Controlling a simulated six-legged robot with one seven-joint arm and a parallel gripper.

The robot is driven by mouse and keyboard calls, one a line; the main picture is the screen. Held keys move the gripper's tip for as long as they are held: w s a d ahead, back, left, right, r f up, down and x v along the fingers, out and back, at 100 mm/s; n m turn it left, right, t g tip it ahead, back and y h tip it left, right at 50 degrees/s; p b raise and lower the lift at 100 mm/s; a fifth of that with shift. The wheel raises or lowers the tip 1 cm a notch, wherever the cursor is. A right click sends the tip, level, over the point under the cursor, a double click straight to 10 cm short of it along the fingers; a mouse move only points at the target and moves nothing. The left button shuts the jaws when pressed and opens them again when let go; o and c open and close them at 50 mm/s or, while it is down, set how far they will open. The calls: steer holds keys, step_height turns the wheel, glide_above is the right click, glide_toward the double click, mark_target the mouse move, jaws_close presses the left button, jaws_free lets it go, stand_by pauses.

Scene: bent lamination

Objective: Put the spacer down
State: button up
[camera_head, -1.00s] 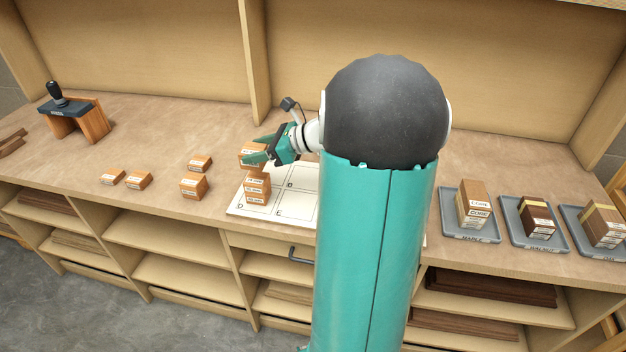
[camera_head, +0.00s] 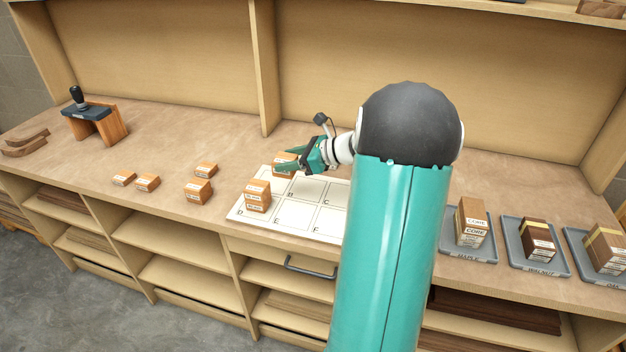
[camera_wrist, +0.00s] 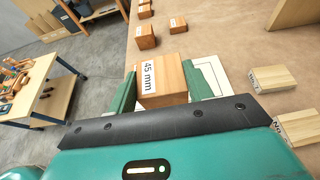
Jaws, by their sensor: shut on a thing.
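My gripper (camera_head: 287,164) is shut on an orange-brown wooden spacer (camera_head: 282,158), held near the back left part of the white lettered board (camera_head: 297,213). In the wrist view my gripper (camera_wrist: 162,88) has its green fingers on both sides of the spacer (camera_wrist: 165,72), whose white label reads 45 mm. I cannot tell whether the spacer touches the board. A short stack of similar labelled blocks (camera_head: 257,196) stands on the board's left part, in front of the held spacer. My arm hides the board's right part in the head view.
Several small orange blocks (camera_head: 198,191) lie on the bench left of the board. Grey trays with blocks (camera_head: 470,255) stand at right. A dark-topped wooden stand (camera_head: 95,120) is at far left. Two pale labelled blocks lie right in the wrist view (camera_wrist: 273,78).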

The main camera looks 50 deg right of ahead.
steer(key=d+f, duration=0.6)
steer(key=shift+s+d+f, duration=0.1)
steer(key=shift+s+d, duration=0.05)
steer(key=shift+d, duration=0.2)
steer(key=shift+s+d+f, duration=0.1)
steer(key=shift+d+f, duration=0.25)
steer(key=shift+f, duration=0.05)
steer(key=shift+d+f, duration=0.1)
steer(key=shift+f, duration=1.5)
steer(key=shift+f, duration=0.15)
steer(key=o, duration=1)
